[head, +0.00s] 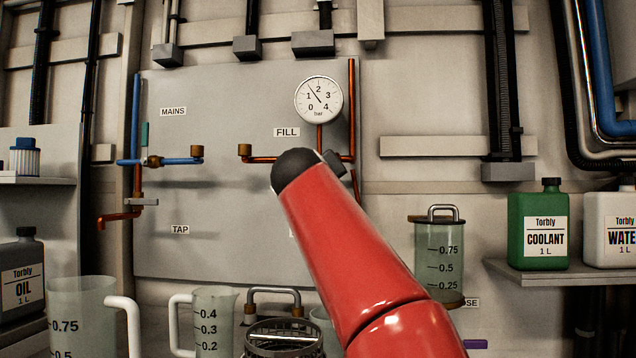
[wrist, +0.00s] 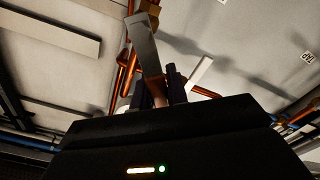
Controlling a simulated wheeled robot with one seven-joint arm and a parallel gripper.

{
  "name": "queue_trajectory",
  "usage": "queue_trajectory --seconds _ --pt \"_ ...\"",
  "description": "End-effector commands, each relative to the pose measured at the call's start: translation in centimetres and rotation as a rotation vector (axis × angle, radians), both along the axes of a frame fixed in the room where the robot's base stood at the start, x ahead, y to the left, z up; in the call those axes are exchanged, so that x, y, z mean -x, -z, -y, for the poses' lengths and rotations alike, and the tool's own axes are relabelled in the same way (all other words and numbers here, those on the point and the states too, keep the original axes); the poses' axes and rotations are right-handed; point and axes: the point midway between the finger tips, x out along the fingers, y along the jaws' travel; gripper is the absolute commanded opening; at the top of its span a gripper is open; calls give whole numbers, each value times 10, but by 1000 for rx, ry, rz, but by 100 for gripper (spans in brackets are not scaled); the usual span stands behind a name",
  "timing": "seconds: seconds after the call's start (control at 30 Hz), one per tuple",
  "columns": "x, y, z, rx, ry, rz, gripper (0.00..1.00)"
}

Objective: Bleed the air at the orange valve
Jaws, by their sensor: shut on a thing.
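My gripper (wrist: 158,88) shows in the wrist view with its two dark fingers close together. They are shut on a small orange-brown piece (wrist: 156,90), which looks like the handle of the orange valve. A grey flat bar rises just beyond the fingers; I cannot tell what it belongs to. Copper pipe (wrist: 127,62) runs close beside the fingers. In the head view my red arm covers the gripper and the valve, below the FILL label (head: 286,132). The round gauge (head: 319,99) above has its needle between 1 and 2 bar.
Blue pipe with a brass fitting (head: 153,162) and a copper spout (head: 118,217) are on the panel's left. Measuring jugs (head: 213,318) stand at the lower left. A clear graduated container (head: 439,258) hangs right of my arm. A coolant bottle (head: 538,228) stands on the right shelf.

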Motion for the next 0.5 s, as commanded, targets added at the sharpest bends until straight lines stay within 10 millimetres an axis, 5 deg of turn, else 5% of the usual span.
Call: queue_trajectory --seconds 0.07,0.1,0.23,0.5 --pt "-1 2 0 0 2 -4 0" --pt "-1 2 0 0 2 -4 18" --pt "-1 2 0 0 1 -3 35" --pt "0 0 1 1 1 0 37"
